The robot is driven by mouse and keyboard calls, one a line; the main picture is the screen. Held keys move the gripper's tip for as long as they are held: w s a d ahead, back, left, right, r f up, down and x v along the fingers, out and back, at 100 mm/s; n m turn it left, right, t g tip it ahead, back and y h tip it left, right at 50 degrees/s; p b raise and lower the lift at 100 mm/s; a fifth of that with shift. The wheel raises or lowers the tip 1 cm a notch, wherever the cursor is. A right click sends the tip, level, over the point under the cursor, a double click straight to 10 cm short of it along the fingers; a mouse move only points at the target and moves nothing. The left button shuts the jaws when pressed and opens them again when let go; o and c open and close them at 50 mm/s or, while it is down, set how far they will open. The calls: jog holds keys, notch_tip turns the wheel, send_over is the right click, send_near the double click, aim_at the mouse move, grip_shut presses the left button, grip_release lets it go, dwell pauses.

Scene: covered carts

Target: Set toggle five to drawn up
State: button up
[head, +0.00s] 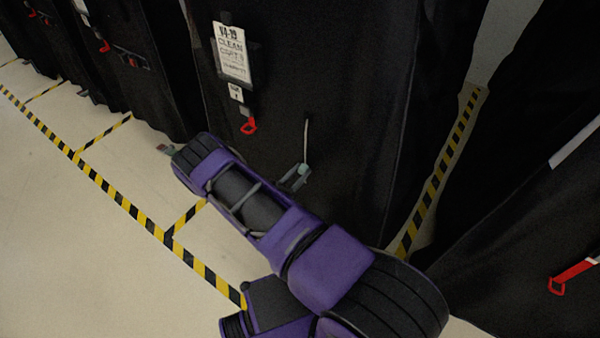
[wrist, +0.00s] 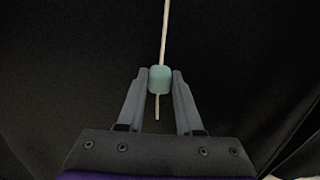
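A small teal toggle (wrist: 159,79) sits on a thin pale cord (wrist: 165,30) that hangs in front of a black cart cover. A short tail of cord shows below the toggle. My gripper (wrist: 160,74) has one grey finger on each side of the toggle, with no clear gap, and looks shut on it. In the head view the toggle (head: 303,169) is at the low end of the cord (head: 306,135), on the front of the covered cart (head: 350,80). I cannot read any toggle number.
The cart bears a white label (head: 231,52) and a red pull (head: 249,126). More black covered carts stand at the left, and another cover with a red strap (head: 573,274) is at the right. Yellow-black tape (head: 130,208) marks the pale floor, which is clear at the left.

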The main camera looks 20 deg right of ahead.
aim_at(307, 140)
grip_shut()
dwell(0.9)
notch_tip(307, 140, up, 11)
jog(key=p, duration=0.6)
jog(key=shift+r, duration=0.15)
jog(key=o, duration=0.8)
grip_release()
jog(key=shift+a, duration=0.1)
jog(key=v, duration=1.7)
